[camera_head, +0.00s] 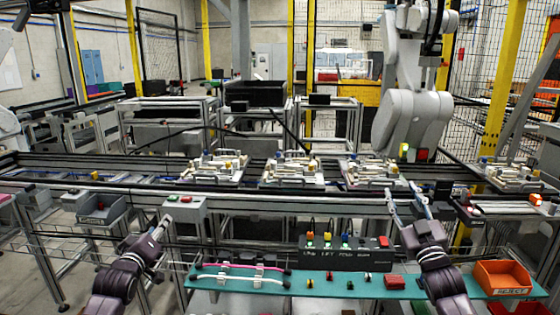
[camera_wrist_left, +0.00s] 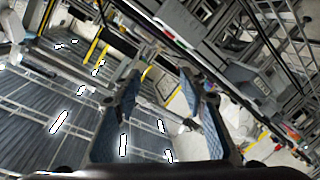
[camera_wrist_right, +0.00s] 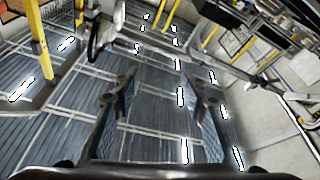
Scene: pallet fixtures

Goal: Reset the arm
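My right gripper (camera_head: 406,203) is raised in front of the conveyor rail on the right side of the head view. Its two fingers are spread and empty. The right wrist view also shows the fingers (camera_wrist_right: 158,88) apart with nothing between them. My left gripper (camera_head: 162,226) is at the left of the head view, just below and left of a grey button box (camera_head: 184,210). It looks small and partly merged with its surroundings there. In the left wrist view its fingers (camera_wrist_left: 160,85) stand apart and hold nothing.
A conveyor with several pallet fixtures (camera_head: 292,172) runs across the middle. An orange reject bin (camera_head: 503,277) is at right, a grey bin (camera_head: 101,208) at left.

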